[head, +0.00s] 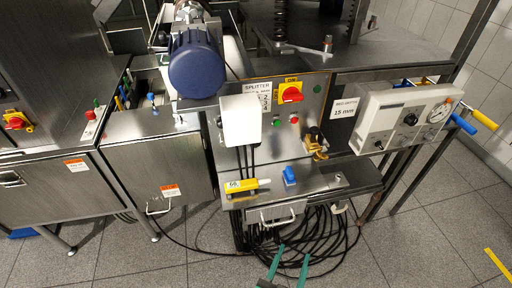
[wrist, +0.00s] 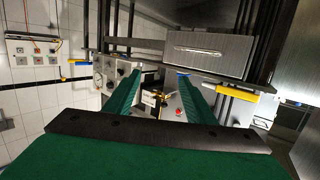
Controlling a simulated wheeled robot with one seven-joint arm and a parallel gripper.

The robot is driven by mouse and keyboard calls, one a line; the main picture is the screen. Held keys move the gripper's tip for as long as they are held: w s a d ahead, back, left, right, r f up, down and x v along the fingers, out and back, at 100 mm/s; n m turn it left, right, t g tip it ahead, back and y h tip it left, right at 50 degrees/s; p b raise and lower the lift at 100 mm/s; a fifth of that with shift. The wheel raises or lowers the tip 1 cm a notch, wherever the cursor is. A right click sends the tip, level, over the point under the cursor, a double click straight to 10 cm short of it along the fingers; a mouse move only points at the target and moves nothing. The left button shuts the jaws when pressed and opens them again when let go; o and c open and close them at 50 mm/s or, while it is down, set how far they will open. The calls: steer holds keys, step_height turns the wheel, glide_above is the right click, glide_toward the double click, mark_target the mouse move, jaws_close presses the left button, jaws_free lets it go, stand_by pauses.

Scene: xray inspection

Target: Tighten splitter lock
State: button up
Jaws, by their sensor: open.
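The splitter panel (head: 262,108) is the steel front with the "SPLITTER" label, in the middle of the head view. A red rotary switch on a yellow plate (head: 291,93) sits at its upper right. A metal crank-like handle (head: 326,46) lies on the machine top above. I cannot tell which part is the splitter lock. My gripper (head: 284,262) has green fingers, spread apart and empty, low in front of the panel; they also show in the wrist view (wrist: 158,78).
A blue motor (head: 196,65) juts out at upper left. A yellow marker-like tool (head: 241,185) and a blue object (head: 289,175) lie on the ledge. Black cables (head: 305,240) hang below. A white gauge box (head: 408,118) stands right. Floor in front is mostly clear.

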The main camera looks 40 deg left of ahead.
steer(key=w+a+r+n+y, duration=0.4)
steer(key=w+a+r, duration=0.2)
steer(key=w+a, duration=0.1)
steer(key=n+g+y, duration=0.4)
steer(key=n+y, duration=0.2)
steer(key=n, duration=0.2)
glide_toward(255, 144)
steer(key=x, duration=0.8)
steer(key=shift+r, duration=0.15)
steer(key=shift+c, duration=0.6)
steer(key=c, duration=0.9)
